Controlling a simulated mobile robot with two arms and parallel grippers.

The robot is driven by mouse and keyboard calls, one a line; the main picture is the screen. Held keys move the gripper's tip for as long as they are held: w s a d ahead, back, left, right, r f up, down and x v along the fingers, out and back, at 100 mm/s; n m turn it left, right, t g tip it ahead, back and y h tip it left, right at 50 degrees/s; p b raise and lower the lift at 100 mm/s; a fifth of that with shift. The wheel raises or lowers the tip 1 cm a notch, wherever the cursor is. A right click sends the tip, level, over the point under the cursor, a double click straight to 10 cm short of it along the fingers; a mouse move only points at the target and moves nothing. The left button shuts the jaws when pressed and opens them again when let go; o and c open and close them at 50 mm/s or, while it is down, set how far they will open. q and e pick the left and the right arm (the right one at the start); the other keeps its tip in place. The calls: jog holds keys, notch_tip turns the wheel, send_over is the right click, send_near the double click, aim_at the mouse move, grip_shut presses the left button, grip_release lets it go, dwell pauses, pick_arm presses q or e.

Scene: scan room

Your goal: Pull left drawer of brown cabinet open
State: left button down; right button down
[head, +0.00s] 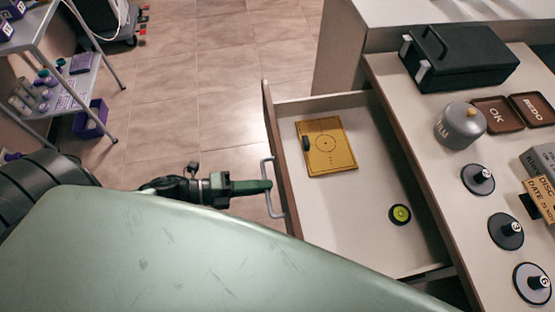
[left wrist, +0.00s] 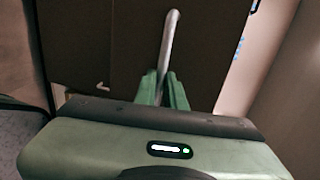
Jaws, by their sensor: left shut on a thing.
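The left drawer (head: 365,240) of the brown cabinet stands pulled out in the head view, its inside open to view. Its brown front panel (head: 283,170) faces left and carries a metal bar handle (head: 269,190). My left gripper (head: 268,187) is shut on the handle. In the left wrist view the green fingers (left wrist: 165,92) close around the handle (left wrist: 169,45), with the dark drawer front (left wrist: 110,50) behind. A yellow card-like plate (head: 328,160) and a small round black and yellow-green item (head: 400,214) lie in the drawer. My right gripper is not in view.
The cabinet top holds a black case (head: 460,57), a grey canister (head: 460,125), brown OK and REDO trays (head: 492,113) and several dark discs (head: 506,231). A shelf rack (head: 65,80) stands at far left. Tiled floor (head: 220,90) beyond the drawer front is clear.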

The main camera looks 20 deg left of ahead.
pick_arm(q)
jog(key=shift+v, duration=0.9)
jog(key=shift+f, duration=0.2)
jog(key=c, duration=1.5)
grip_release()
jog(key=v, duration=0.8)
jog(key=shift+w, duration=0.1)
